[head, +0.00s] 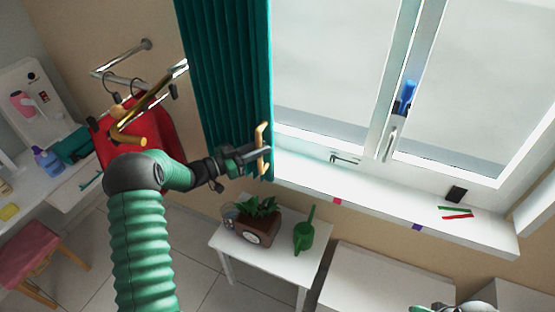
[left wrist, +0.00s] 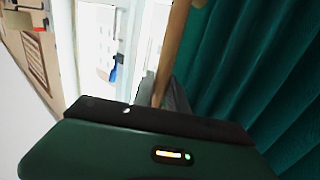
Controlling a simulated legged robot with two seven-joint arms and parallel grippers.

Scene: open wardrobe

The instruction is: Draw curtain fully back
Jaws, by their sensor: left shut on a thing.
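The teal curtain (head: 228,75) hangs in folds at the left side of the window in the head view. It fills the right side of the left wrist view (left wrist: 245,70). A tan wooden handle (head: 262,148) stands upright at the curtain's right edge. My left gripper (head: 258,156) is shut on this handle. In the left wrist view the handle (left wrist: 172,50) runs up from the jaws, beside the curtain. At the bottom right of the head view a small part of my right arm shows, but its jaws cannot be made out.
The window (head: 330,60) is uncovered right of the curtain. Below it are a sill (head: 380,205) and a white table (head: 285,255) with a planter (head: 255,222) and a green watering can (head: 305,235). A rail with a red garment (head: 165,125) is at left.

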